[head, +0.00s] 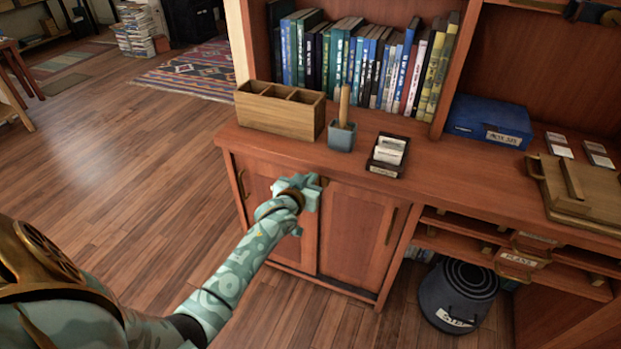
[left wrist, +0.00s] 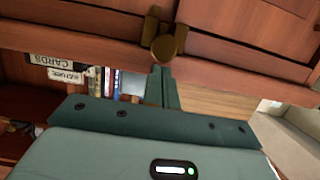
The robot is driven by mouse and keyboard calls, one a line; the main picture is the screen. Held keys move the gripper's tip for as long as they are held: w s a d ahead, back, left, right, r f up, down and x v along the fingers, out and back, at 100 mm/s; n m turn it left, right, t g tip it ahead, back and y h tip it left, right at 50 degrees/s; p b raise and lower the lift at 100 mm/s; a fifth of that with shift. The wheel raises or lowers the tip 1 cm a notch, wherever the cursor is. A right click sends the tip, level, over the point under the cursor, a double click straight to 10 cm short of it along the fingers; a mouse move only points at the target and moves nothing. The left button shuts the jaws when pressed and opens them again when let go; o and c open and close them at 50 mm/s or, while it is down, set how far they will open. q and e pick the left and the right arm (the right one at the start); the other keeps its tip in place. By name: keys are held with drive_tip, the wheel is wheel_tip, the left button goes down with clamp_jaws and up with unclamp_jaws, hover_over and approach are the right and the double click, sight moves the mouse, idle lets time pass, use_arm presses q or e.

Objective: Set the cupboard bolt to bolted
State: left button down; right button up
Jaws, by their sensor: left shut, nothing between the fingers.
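The wooden cupboard (head: 356,225) has two reddish doors under the counter, and both look closed. My left gripper (head: 322,183) is at the upper part of the doors near the seam between them, fingers shut and empty. In the left wrist view the shut fingers (left wrist: 164,84) point at a brass bolt with a round knob (left wrist: 164,48), very close to it. I cannot tell whether they touch. In the head view my gripper mostly hides the bolt. Whether the bolt is across the seam is not clear. My right gripper is in neither view.
On the counter stand a wooden divided box (head: 281,112), a blue-grey cup (head: 341,137), a card tray (head: 387,157) and a blue box file (head: 488,121). A dark bin (head: 456,296) stands under the desk at right. The floor (head: 130,190) at left is clear.

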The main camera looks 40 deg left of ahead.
use_arm(q)
wheel_tip(320, 180, down, 4)
drive_tip(key=shift+r+b, duration=0.25)
drive_tip(key=shift+b, duration=0.4)
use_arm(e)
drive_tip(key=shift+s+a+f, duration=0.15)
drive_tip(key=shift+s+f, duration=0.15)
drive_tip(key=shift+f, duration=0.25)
use_arm(q)
wheel_tip(320, 180, up, 6)
drive_tip(key=p, duration=0.5)
drive_tip(key=shift+f, duration=0.1)
drive_tip(key=f+p+v, duration=0.2)
drive_tip(key=p+v, duration=0.1)
drive_tip(key=v, duration=0.6)
drive_tip(key=shift+s+r, duration=0.35)
drive_tip(key=shift+s, duration=0.1)
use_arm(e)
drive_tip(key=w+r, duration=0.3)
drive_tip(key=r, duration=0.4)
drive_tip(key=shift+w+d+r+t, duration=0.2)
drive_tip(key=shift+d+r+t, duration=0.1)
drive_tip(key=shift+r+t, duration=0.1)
use_arm(q)
drive_tip(key=shift+f, duration=0.1)
